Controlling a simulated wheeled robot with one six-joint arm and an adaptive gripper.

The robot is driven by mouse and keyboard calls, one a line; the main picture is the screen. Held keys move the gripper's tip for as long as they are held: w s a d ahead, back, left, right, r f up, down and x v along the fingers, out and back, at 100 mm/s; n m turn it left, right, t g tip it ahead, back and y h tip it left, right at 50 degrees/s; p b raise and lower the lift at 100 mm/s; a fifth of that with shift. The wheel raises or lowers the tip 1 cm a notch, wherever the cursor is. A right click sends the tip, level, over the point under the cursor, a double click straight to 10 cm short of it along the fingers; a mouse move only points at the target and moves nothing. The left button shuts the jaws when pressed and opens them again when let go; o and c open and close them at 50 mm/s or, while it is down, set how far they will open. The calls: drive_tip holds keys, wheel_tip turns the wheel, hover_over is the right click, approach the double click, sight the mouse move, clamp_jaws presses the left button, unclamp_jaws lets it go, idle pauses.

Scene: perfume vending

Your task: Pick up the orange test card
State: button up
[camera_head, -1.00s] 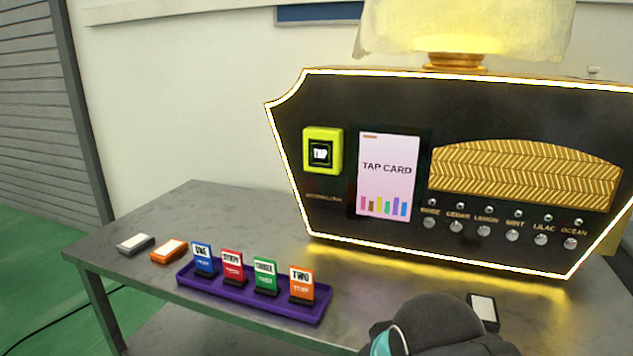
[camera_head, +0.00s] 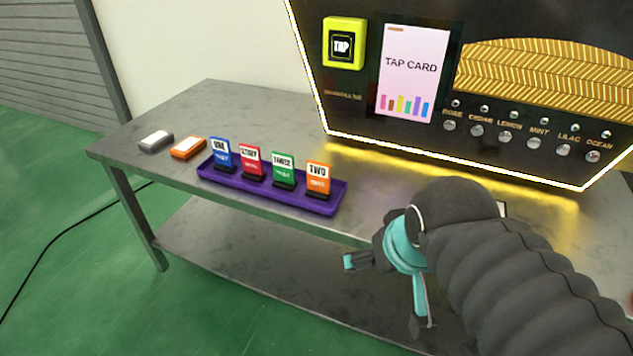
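An orange card (camera_head: 318,178) with a white top marked TWO stands upright at the right end of a purple tray (camera_head: 270,192). Blue (camera_head: 221,153), red (camera_head: 251,161) and green (camera_head: 284,169) cards stand beside it to the left. A flat orange piece with a white top (camera_head: 188,148) lies on the table left of the tray. My gripper (camera_head: 388,293) is at the lower right of the tray, in front of the table edge. Its two fingers are spread, with nothing seen between them.
A grey piece (camera_head: 156,141) lies beside the flat orange one. The black vending machine (camera_head: 344,105) with a lit border stands at the back right of the grey table (camera_head: 230,110). The table top behind the tray is clear. A lower shelf (camera_head: 240,260) runs underneath.

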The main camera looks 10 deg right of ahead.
drive_tip(key=shift+a+f, duration=0.1)
drive_tip(key=c, duration=0.4)
drive_tip(key=shift+w+f, duration=0.2)
drive_tip(key=shift+f, duration=0.1)
drive_tip(key=c, duration=0.4)
drive_tip(key=shift+n+g, duration=0.3)
drive_tip(key=shift+g, duration=0.5)
drive_tip(key=w, duration=0.2)
drive_tip(key=w+a, duration=0.1)
drive_tip(key=w, duration=0.2)
drive_tip(key=shift+r, duration=0.1)
drive_tip(key=shift+c, duration=1)
drive_tip(key=n+g, duration=0.4)
drive_tip(key=n, duration=0.7)
approach(319, 164)
wheel_tip(319, 164, down, 5)
drive_tip(key=shift+f, duration=0.1)
drive_tip(key=shift+w+f, duration=0.15)
drive_tip(key=shift+f, duration=1.3)
drive_tip(key=shift+w+f, duration=0.15)
drive_tip(key=shift+f, duration=1.3)
